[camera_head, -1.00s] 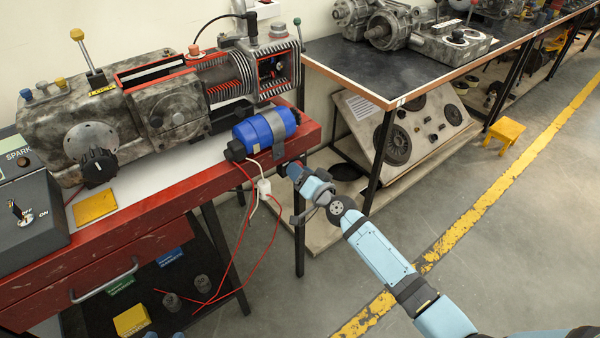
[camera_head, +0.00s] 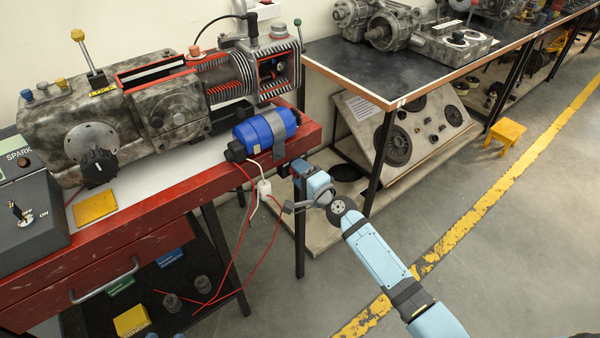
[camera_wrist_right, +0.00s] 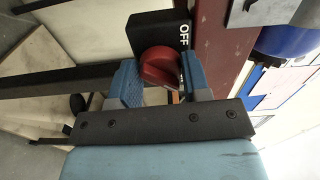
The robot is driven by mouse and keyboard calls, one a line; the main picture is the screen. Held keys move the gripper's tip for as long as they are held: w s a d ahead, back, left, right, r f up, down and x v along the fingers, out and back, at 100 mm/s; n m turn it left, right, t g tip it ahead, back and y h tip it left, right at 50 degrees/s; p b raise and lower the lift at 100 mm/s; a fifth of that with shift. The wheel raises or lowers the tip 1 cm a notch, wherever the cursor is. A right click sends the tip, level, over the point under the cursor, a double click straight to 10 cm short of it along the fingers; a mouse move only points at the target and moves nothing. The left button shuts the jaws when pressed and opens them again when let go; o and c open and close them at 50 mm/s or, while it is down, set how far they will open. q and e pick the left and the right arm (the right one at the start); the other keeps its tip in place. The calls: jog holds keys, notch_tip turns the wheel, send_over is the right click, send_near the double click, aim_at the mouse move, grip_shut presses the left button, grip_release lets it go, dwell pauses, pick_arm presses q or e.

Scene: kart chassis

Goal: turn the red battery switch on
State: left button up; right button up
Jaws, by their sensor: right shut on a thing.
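The red battery switch knob (camera_wrist_right: 160,66) shows in the right wrist view, on a black box (camera_wrist_right: 160,30) marked "OFF" beside the red table edge. My right gripper (camera_wrist_right: 162,84) has its two blue fingers on either side of the knob and is shut on it. The knob sits turned at an angle; part of the lettering beside it is hidden by the knob and a finger. In the head view my right gripper (camera_head: 300,168) is at the right end of the red workbench, and it hides the switch there. My left gripper is not in view.
A blue cylinder (camera_head: 265,130) in a metal bracket sits on the red workbench (camera_head: 190,178) just above my gripper. Red and white wires hang from it, left of my gripper. A dark table leg (camera_head: 380,160) stands to the right. The floor at right is open.

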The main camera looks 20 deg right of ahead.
jog(key=shift+f+m, duration=0.1)
jog(key=shift+m, duration=0.2)
jog(key=o, duration=0.9)
jog(key=shift+s, duration=0.15)
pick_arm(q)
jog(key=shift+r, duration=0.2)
pick_arm(e)
jog(key=v, duration=1.3)
jog(key=shift+s+d, duration=0.1)
jog(key=shift+s, duration=0.2)
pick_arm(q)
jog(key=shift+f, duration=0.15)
